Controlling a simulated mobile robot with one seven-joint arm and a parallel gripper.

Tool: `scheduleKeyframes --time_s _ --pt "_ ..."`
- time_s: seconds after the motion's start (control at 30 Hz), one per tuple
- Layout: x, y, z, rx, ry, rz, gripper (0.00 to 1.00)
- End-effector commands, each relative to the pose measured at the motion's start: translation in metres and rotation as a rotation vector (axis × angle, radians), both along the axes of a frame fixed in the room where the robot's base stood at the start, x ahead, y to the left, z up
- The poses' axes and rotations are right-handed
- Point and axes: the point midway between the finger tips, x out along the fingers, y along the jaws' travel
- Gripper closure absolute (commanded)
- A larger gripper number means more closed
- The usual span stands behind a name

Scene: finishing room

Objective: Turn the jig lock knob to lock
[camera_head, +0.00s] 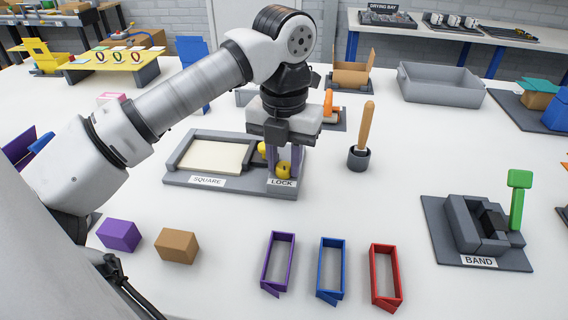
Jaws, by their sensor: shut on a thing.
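The jig (176,180) is a grey tray labelled SQUARE and LOCK, with a pale panel (213,157) lying in its frame. The yellow lock knob (283,169) is at its right end, above the LOCK label (282,183). My gripper (284,166) points down over this end, its fingers shut on the knob. The fingers hide part of the knob, and its exact turn cannot be told. Another yellow part (262,149) shows just left of the fingers.
A wooden handle stands in a dark cup (358,158) to the right. Purple (119,235) and brown (176,246) blocks, and purple, blue and red frames (385,277), lie in front. The BAND fixture (437,235) is at right. A grey bin (440,87) stands behind.

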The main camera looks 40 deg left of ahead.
Motion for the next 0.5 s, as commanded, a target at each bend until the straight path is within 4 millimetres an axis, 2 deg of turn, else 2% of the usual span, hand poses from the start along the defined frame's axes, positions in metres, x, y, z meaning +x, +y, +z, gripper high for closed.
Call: scheduleKeyframes --time_s 0.2,0.5 --pt "0.0009 0.0001 0.0002 0.001 -0.006 -0.131 0.96" --pt "0.0008 0.0003 0.0009 0.0 -0.005 -0.218 0.96"
